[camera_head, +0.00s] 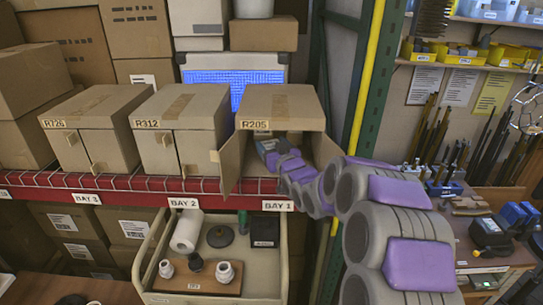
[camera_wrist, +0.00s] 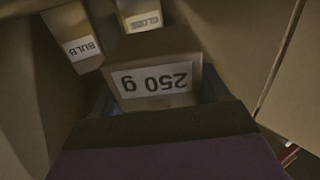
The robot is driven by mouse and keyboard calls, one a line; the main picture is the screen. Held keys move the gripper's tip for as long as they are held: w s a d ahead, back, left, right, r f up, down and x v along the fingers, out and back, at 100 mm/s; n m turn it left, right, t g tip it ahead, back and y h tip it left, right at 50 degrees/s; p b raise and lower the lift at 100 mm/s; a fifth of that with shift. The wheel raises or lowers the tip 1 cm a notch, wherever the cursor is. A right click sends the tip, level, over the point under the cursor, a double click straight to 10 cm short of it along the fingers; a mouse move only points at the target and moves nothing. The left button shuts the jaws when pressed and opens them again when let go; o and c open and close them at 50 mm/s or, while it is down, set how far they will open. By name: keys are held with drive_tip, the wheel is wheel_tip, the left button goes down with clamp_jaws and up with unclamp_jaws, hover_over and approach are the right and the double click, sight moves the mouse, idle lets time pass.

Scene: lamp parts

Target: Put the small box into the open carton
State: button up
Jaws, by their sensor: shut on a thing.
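The open carton (camera_head: 283,105), labelled R205, stands on the red shelf above Bay 1 with its front flap swung out to the left. My arm reaches from the right into its opening, and my gripper (camera_head: 266,148) is inside the front of it. In the wrist view a small brown box (camera_wrist: 155,80) with an upside-down "250 g" label sits at my gripper (camera_wrist: 160,112), which is shut on it. Its lower part is hidden by the gripper. Beyond it are two more small boxes, one marked BULB (camera_wrist: 80,38) and one with a partly readable label (camera_wrist: 140,15).
Cartons R312 (camera_head: 182,118) and R726 (camera_head: 95,122) stand to the left on the red shelf (camera_head: 140,183). A green post (camera_head: 372,90) rises to the right. A cart (camera_head: 220,285) below holds a white roll, a dark disc and a board with fittings.

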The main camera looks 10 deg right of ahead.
drive_tip(key=f, duration=0.1)
drive_tip(key=d+f, duration=0.2)
drive_tip(key=shift+w+f, duration=0.2)
drive_tip(key=shift+f, duration=0.2)
drive_tip(key=shift+w+f, duration=0.15)
drive_tip(key=shift+w, duration=0.1)
drive_tip(key=shift+a, duration=0.65)
drive_tip(key=o, duration=0.9)
drive_tip(key=shift+f, duration=0.1)
drive_tip(key=o, duration=0.3)
drive_tip(key=shift+d, duration=0.2)
drive_tip(key=shift+o, duration=0.8)
drive_tip(key=shift+d, duration=0.35)
drive_tip(key=shift+s+a+r, duration=0.1)
drive_tip(key=shift+a+r, duration=0.05)
drive_tip(key=shift+r, duration=0.05)
drive_tip(key=shift+s+f, duration=0.1)
drive_tip(key=shift+s, duration=0.25)
drive_tip(key=s+d, duration=0.2)
drive_tip(key=s, duration=0.9)
drive_tip(key=shift+s, duration=0.1)
